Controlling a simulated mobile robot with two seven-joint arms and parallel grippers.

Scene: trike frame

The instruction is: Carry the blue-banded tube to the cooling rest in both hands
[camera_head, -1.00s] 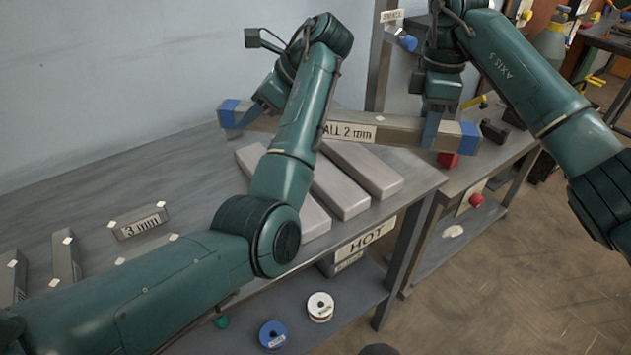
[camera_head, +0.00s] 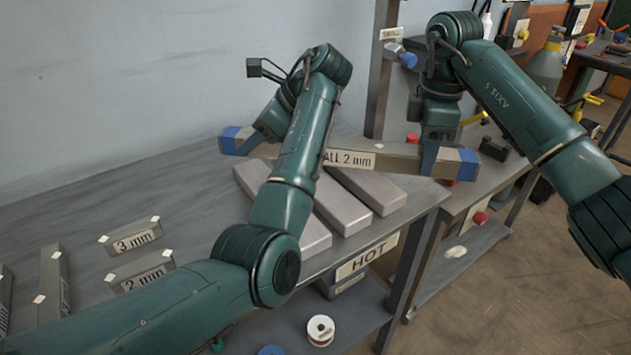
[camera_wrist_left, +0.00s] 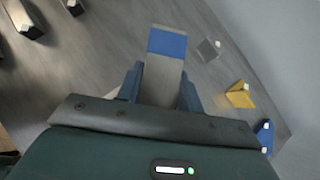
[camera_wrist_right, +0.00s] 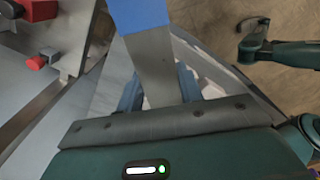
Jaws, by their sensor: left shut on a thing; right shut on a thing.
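The blue-banded tube (camera_head: 402,160) is a long grey square bar with a blue band at each end and a label ending "ALL 2 mm". It hangs nearly level above the bench, partly hidden by my left arm. My left gripper (camera_head: 262,132) is shut on it near its left end, and the banded end sticks out in the left wrist view (camera_wrist_left: 166,48). My right gripper (camera_head: 432,152) is shut on it near its right end; that end shows in the right wrist view (camera_wrist_right: 140,18). Pale blocks (camera_head: 368,188) lie beneath the tube by a "HOT" sign (camera_head: 366,256); I cannot tell if they are the cooling rest.
The bench (camera_head: 150,190) carries grey pieces labelled 3 mm (camera_head: 133,237) and 2 mm (camera_head: 142,270) at the left. A second bench (camera_head: 478,190) with red knobs adjoins at the right. Spools (camera_head: 320,328) sit on the lower shelf. A post (camera_head: 382,70) stands behind the tube.

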